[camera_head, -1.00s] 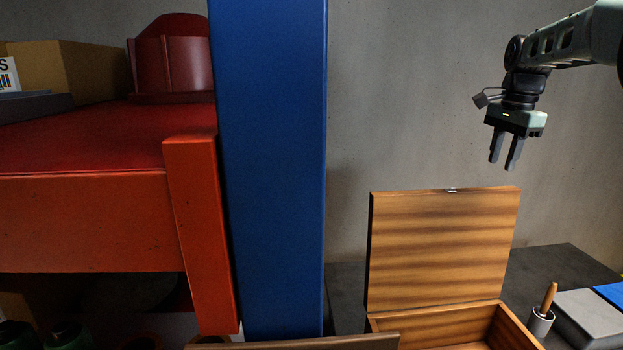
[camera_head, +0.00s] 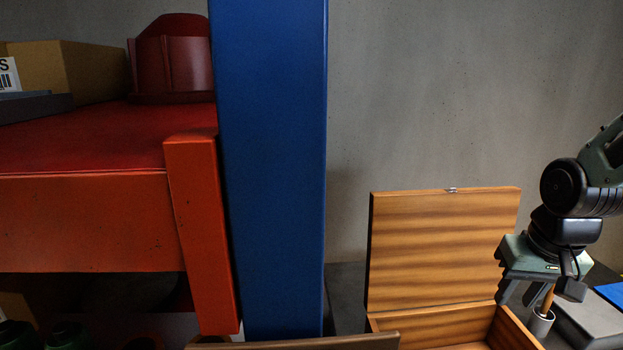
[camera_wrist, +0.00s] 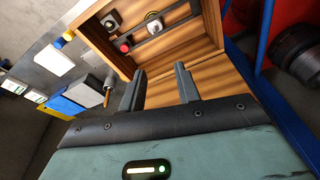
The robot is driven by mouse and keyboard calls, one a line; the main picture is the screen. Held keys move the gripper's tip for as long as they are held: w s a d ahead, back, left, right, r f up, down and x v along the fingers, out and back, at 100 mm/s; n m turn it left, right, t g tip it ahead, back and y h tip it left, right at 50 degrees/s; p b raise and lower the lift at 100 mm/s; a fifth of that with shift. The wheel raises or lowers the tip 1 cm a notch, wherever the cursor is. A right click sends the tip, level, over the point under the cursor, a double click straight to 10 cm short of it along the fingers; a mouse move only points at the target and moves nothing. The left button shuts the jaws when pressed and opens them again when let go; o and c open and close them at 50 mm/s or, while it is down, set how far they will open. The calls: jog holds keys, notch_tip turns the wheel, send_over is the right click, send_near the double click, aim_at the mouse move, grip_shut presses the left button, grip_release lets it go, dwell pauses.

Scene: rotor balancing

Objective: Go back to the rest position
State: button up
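My gripper (camera_head: 517,294) hangs fingers-down over the right side of the open wooden box (camera_head: 435,255) in the camera_head view. In the wrist view its two fingers (camera_wrist: 158,88) stand apart with nothing between them. The wooden box (camera_wrist: 160,62) lies beyond the fingertips there. It holds a few small parts, one with a red top (camera_wrist: 124,45). A wooden-handled tool in a grey cup (camera_head: 540,322) is partly hidden behind my gripper.
A blue post (camera_head: 270,170) and an orange-red shelf (camera_head: 85,220) fill the left side. A cardboard box (camera_head: 95,70) and a dark red part (camera_head: 172,60) stand on the shelf. A grey block (camera_head: 590,325) lies at the lower right. The air before the grey wall is clear.

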jog(key=s+a+f+n+g+b, duration=0.1)
jog(key=s+a+f+n+b, duration=0.4)
jog(key=s+a+f+b, duration=0.2)
jog(key=s+a+f+n+g+b, duration=0.1)
jog(key=s+a+f+n+b, duration=0.3)
jog(key=s+a+f+b, duration=0.3)
jog(key=s+a+b, duration=0.1)
jog(key=s+a, duration=0.3)
jog(key=a, duration=0.1)
jog(key=shift+f+n+y, duration=0.3)
jog(key=shift+f+n, duration=0.1)
jog(key=shift+a, duration=0.1)
dwell(1.3)
